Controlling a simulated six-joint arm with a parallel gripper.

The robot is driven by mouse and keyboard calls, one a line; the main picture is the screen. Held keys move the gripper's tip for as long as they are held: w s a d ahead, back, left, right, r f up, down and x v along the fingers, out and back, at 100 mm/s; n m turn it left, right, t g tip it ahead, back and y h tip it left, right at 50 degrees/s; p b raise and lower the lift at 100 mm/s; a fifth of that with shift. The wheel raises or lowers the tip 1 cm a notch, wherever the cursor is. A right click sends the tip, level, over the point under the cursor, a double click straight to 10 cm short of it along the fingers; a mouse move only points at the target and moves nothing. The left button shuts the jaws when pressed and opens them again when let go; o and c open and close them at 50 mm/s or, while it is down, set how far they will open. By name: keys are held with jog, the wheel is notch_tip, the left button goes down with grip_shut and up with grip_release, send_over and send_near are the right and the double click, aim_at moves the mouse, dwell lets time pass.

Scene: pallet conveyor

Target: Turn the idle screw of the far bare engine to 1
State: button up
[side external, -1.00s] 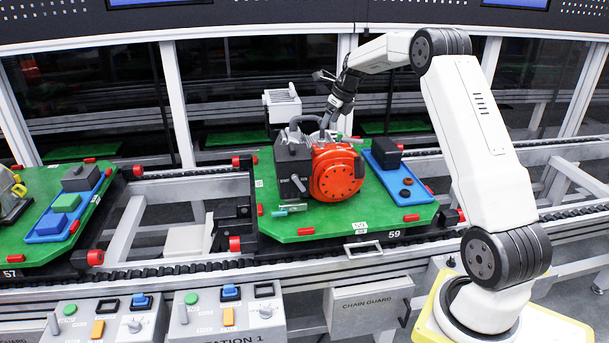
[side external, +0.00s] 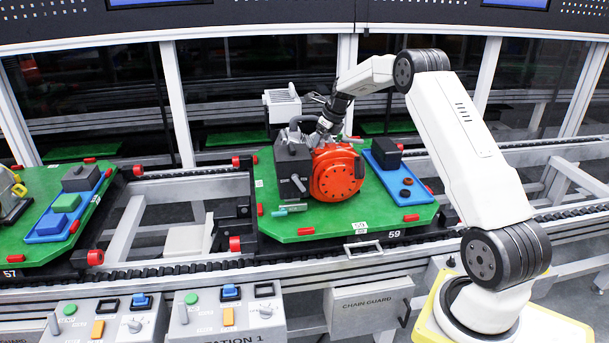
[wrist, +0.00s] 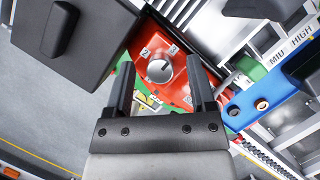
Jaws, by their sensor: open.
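The engine (side external: 336,174), with an orange-red round cover and a dark grey box (side external: 292,170) on its side, sits on the green pallet marked 59 (side external: 310,226). In the wrist view, a round grey screw knob (wrist: 159,70) sits on a red face with small white number labels around it. A pale line marks the knob, but I cannot tell exactly which number it points at. My gripper (wrist: 160,66) is open, with one finger on each side of the knob and visible gaps. In the side view, my gripper (side external: 323,132) is at the engine's top; its fingertips are hard to make out.
A blue tray (side external: 378,168) with a dark block and small round parts lies right of the engine. Another pallet (side external: 20,245), marked 57, stands at the left. In the wrist view, a dark box (wrist: 95,25) is close to my left finger.

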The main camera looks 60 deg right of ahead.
jog(key=shift+c, duration=0.2)
grip_shut()
jog(key=shift+n, duration=0.4)
jog(key=n+y, duration=0.1)
jog(key=n, duration=0.1)
jog(key=n+y, duration=0.1)
jog(key=n, duration=0.2)
jog(key=shift+d+g, duration=0.15)
jog(key=shift+g, duration=0.15)
jog(key=n+y, duration=0.1)
jog(key=n, duration=0.2)
jog(key=n+g+y, duration=0.1)
jog(key=n, duration=0.1)
jog(key=shift+w+n+g, duration=0.1)
jog(key=shift+n+g, duration=0.2)
jog(key=shift+n, duration=0.6)
jog(key=shift+o, duration=0.2)
grip_release()
